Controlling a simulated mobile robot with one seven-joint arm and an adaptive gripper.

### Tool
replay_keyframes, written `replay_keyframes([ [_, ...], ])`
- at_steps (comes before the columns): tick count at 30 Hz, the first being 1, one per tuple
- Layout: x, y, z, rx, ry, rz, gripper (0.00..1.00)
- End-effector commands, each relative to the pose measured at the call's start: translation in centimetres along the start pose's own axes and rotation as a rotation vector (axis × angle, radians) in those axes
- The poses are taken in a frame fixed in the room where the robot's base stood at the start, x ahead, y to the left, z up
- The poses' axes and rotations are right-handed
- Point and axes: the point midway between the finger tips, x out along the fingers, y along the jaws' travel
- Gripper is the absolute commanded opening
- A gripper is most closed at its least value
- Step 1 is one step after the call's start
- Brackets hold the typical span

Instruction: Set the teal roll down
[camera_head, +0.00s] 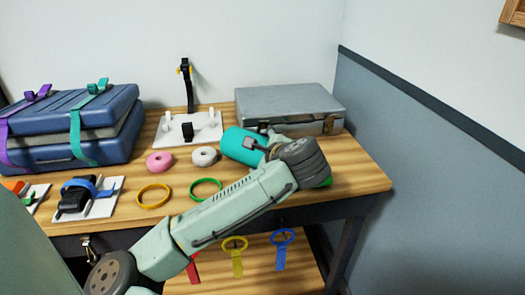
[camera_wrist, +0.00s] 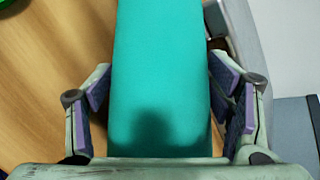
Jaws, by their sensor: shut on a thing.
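The teal roll (camera_head: 240,145) is at the back right of the wooden table, in front of the grey case. It also fills the middle of the wrist view (camera_wrist: 160,60), running lengthwise away from me. My gripper (camera_wrist: 161,88) is shut on it, with one padded finger on each side. In the head view my gripper (camera_head: 262,143) is partly hidden by my wrist, which also covers the roll's right end. I cannot tell whether the roll's underside touches the table.
The grey case (camera_head: 285,100) stands close behind the roll. A white donut-shaped ring (camera_head: 204,156) and a pink one (camera_head: 159,162) lie to its left. A green ring (camera_head: 205,189) and a yellow ring (camera_head: 153,196) lie nearer the front. Stacked blue cases (camera_head: 105,105) stand at left.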

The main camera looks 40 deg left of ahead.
Motion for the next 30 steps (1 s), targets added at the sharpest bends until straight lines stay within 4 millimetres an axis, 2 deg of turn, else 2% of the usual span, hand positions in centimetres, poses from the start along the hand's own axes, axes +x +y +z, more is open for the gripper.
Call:
replay_keyframes([
  [8,0.19,0.27,-0.20,-0.001,0.000,-0.001,0.42],
  [9,0.15,0.22,-0.16,-0.001,0.000,-0.001,0.75],
  [17,0.12,0.18,-0.11,-0.001,0.000,0.000,0.92],
  [30,-0.18,-0.21,0.18,0.000,0.000,0.001,0.94],
])
